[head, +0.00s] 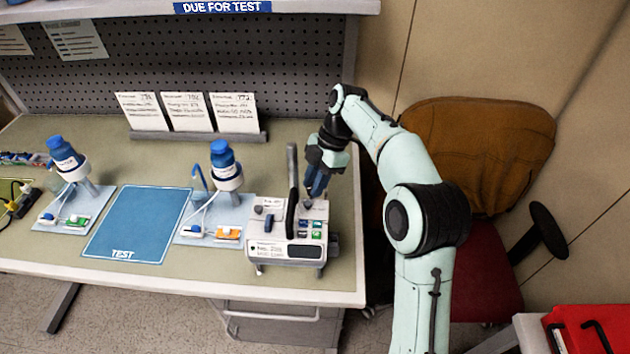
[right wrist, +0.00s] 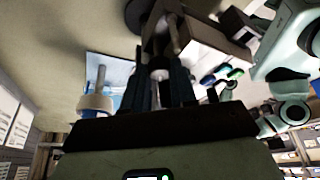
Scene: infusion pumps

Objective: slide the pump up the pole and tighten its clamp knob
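The pump (head: 287,248) is a pale grey box with a black handle and coloured buttons, at the front right of the bench. A short grey pole (head: 291,160) rises behind it. My right gripper (head: 314,190) points down at the pump's right rear, its fingertips at a small dark knob (head: 308,204). In the right wrist view, a grey round part (right wrist: 160,73) shows between the close-set fingers (right wrist: 160,92), and the pump body (right wrist: 212,40) lies beyond. Whether the fingers press on that part is unclear. My left gripper is out of view.
A blue TEST mat (head: 138,225) lies left of the pump, between two blue-topped devices on pale boards (head: 215,222) (head: 75,208). Cards (head: 186,112) stand behind. The bench's right edge is close to the pump; a brown chair (head: 480,150) is beyond it.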

